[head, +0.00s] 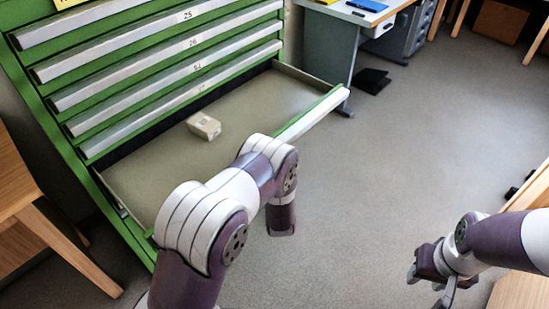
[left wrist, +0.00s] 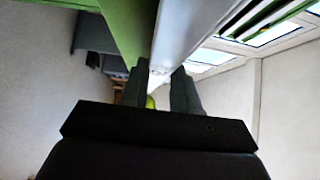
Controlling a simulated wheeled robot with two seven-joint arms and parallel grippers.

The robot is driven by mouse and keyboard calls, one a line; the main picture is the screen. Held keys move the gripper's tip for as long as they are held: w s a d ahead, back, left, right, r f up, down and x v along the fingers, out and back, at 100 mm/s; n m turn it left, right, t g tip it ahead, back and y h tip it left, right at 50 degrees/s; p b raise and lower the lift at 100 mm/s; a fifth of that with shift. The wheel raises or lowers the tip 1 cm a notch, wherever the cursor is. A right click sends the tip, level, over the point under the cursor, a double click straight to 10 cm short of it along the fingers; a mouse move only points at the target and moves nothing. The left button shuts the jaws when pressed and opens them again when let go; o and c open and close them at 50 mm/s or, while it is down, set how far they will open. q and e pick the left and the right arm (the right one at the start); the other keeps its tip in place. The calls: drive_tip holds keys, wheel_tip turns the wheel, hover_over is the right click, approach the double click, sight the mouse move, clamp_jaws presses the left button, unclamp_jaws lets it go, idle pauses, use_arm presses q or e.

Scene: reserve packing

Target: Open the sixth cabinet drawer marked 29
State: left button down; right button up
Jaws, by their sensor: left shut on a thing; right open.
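The green cabinet (head: 62,150) stands at the left with its white-handled drawers. One low drawer (head: 160,175) is pulled well out, below the shut ones; its number is not visible. A small tan box (head: 204,126) lies in it. In the left wrist view, my left gripper (left wrist: 160,82) is shut on the drawer's pale handle strip (left wrist: 185,35), along the green front (left wrist: 125,25). In the head view my left arm covers part of the drawer front and the fingers are hidden. My right gripper (head: 432,276) is open and empty at the lower right, apart from the cabinet.
Shut drawers above carry small labels, such as 25 (head: 187,15) and 26 (head: 193,42). A grey desk (head: 335,50) stands behind the open drawer's far end. A wooden table (head: 18,180) is close at the left. The grey floor (head: 400,160) is clear ahead of the drawer.

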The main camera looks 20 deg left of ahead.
use_arm(q)
drive_tip(key=c, duration=0.9)
unclamp_jaws()
drive_tip(key=shift+s+f, duration=0.1)
drive_tip(key=shift+f, duration=0.2)
drive_tip(key=shift+a, duration=0.1)
drive_tip(key=shift+r, duration=0.1)
drive_tip(key=v, duration=1.2)
drive_tip(key=shift+s, duration=0.25)
